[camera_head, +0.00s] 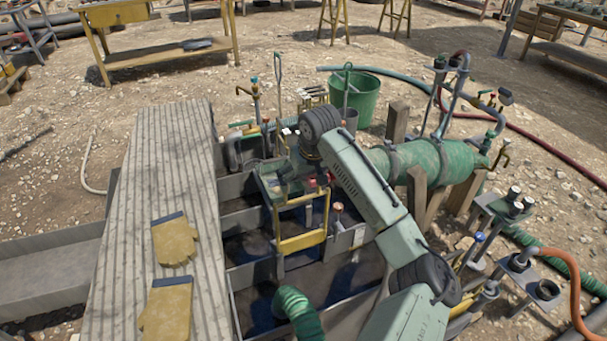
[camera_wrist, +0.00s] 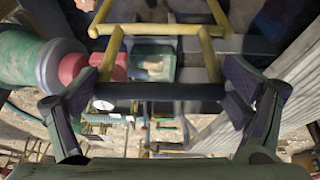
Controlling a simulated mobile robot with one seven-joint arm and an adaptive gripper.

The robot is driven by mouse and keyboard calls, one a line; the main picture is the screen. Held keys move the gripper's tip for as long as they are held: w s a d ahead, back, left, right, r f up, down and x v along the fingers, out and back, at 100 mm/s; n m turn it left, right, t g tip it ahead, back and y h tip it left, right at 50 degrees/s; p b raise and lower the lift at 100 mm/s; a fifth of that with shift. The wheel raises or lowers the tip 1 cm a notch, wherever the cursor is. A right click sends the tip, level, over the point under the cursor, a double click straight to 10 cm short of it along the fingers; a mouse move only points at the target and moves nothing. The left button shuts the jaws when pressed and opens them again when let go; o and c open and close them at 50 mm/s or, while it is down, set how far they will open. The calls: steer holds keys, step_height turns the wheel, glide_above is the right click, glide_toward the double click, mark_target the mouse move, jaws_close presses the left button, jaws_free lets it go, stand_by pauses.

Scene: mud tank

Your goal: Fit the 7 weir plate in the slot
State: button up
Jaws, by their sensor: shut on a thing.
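My gripper (camera_wrist: 163,90) is shut on a dark crossbar (camera_wrist: 150,92) at the end of a yellow handle frame (camera_wrist: 113,55), with one finger at each end of the bar. In the head view my gripper (camera_head: 300,183) is over the tank, and the yellow frame (camera_head: 304,243) hangs below it. I take this frame as part of the weir plate; the plate's face and any number cannot be made out. The frame's lower bar is at the height of the tank walls or near it. Whether the plate touches a slot cannot be told; the slot is not clearly visible.
The tank (camera_head: 235,185) has dark compartments split by metal walls. A ribbed walkway (camera_head: 160,130) with two gloves (camera_head: 173,240) lies left. A green pipe (camera_head: 425,163), wooden posts and valves crowd the right. A green hose end (camera_head: 295,305) enters the near compartment. A green bucket (camera_head: 367,100) stands behind.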

steer(key=shift+f+b, duration=0.4)
steer(key=shift+f, duration=0.75)
step_height(320, 180, down, 9)
steer(key=b, duration=0.3)
steer(key=shift+f+b, duration=0.15)
steer(key=shift+b, duration=0.25)
steer(key=shift+f, duration=0.1)
stand_by(0.3)
steer(key=shift+f+b, duration=1.15)
steer(key=shift+f, duration=2.1)
steer(key=o, duration=1.6)
